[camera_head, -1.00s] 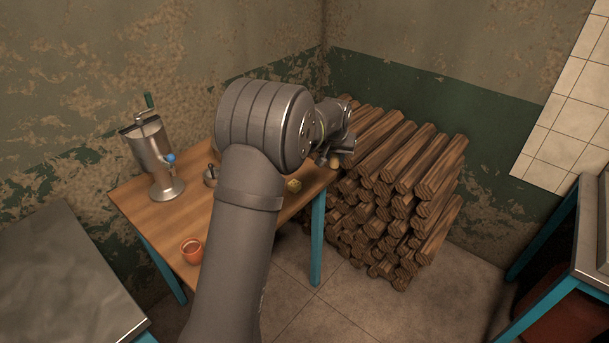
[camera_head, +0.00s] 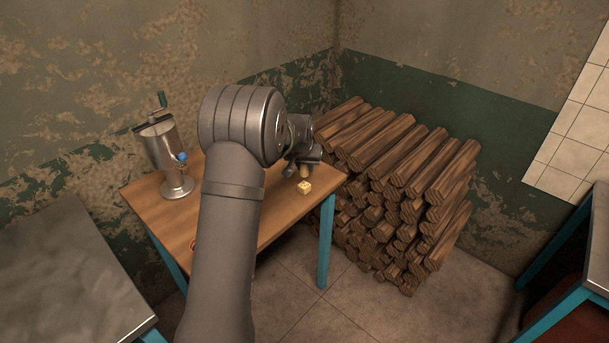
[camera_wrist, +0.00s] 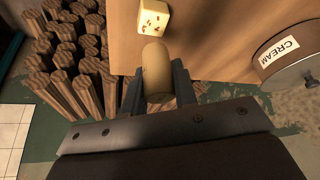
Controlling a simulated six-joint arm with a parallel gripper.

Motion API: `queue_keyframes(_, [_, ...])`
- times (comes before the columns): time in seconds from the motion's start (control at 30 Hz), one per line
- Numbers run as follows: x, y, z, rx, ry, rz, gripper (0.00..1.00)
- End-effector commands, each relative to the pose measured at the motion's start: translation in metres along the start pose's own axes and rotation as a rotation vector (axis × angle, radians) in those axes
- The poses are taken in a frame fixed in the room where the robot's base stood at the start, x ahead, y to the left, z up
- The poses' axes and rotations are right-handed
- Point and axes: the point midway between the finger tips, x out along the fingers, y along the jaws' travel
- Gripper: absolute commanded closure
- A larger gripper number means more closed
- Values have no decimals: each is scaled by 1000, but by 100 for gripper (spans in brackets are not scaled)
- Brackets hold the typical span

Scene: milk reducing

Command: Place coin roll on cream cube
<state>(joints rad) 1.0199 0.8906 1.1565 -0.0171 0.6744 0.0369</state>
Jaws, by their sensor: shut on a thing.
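My gripper (camera_wrist: 158,88) is shut on the coin roll (camera_wrist: 156,68), a tan cylinder held between the two dark fingers. In the head view the coin roll (camera_head: 304,172) shows small below my gripper (camera_head: 303,165), close to the cream cube. The cream cube (camera_head: 304,188) is pale yellow and sits on the wooden table near its right front edge. I cannot tell whether roll and cube touch.
A metal milk separator (camera_head: 163,155) with a blue tap stands on the left of the wooden table (camera_head: 158,204). A metal vessel labelled CREAM (camera_wrist: 297,62) is at the right in the wrist view. Stacked logs (camera_head: 400,180) stand just right of the table.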

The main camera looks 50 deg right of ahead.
Motion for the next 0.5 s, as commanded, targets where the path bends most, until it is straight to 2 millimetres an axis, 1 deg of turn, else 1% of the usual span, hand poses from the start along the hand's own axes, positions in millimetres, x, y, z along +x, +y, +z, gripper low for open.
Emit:
queue_keyframes(0.17, [12,-2,4,0,-1,1,99])
queue_keyframes(0.33, [35,-2,14,0,-1,1,99])
queue_keyframes(0.4, [38,-2,16,0,0,1,99])
queue_keyframes(0.5, [38,-2,15,0,2,1,99])
